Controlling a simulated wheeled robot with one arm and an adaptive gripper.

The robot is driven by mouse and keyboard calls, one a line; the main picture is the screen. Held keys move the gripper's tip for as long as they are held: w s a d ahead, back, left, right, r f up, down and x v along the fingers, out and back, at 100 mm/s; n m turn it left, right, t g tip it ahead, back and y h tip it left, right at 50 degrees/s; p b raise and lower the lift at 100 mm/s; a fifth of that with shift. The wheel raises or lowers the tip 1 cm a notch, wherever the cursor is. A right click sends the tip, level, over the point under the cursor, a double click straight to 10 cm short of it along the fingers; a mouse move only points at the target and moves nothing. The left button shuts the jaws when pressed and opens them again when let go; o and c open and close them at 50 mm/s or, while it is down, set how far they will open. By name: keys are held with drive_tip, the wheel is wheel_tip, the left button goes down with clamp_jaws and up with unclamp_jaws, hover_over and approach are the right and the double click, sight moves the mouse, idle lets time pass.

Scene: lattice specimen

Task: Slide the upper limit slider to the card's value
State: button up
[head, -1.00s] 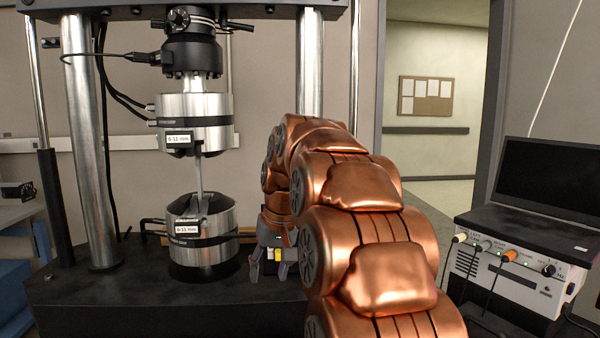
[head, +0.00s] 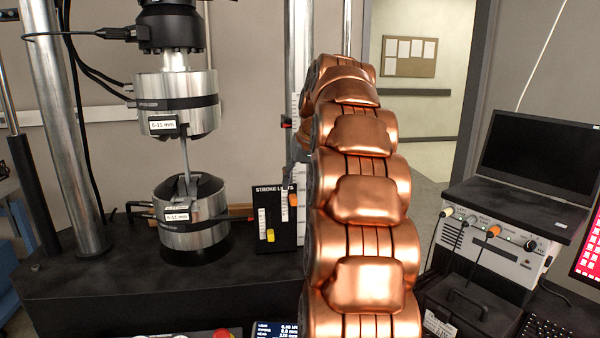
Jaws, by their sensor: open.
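A black panel headed "STROKE LIMITS" (head: 283,222) stands on the machine base, right of the lower grip. It carries two pale vertical scales. A yellow slider knob (head: 270,235) sits low on the left scale. An orange slider knob (head: 293,199) sits higher on the right one. Scale numbers and slider names are too small to read, so I cannot tell which is the upper limit. No card with a readable limit value shows. My copper arm stands right of the panel, and my gripper is hidden behind it.
The upper grip (head: 182,100) and lower grip (head: 190,232) hold a thin upright specimen (head: 184,157). A steel column (head: 70,130) stands at left. A controller box (head: 500,245) with a laptop (head: 537,155) is at right. A small display (head: 275,329) is at the bottom edge.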

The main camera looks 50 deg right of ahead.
sight(294, 196)
drive_tip(key=shift+p+x, duration=0.35)
drive_tip(key=shift+x, duration=2.1)
clamp_jaws()
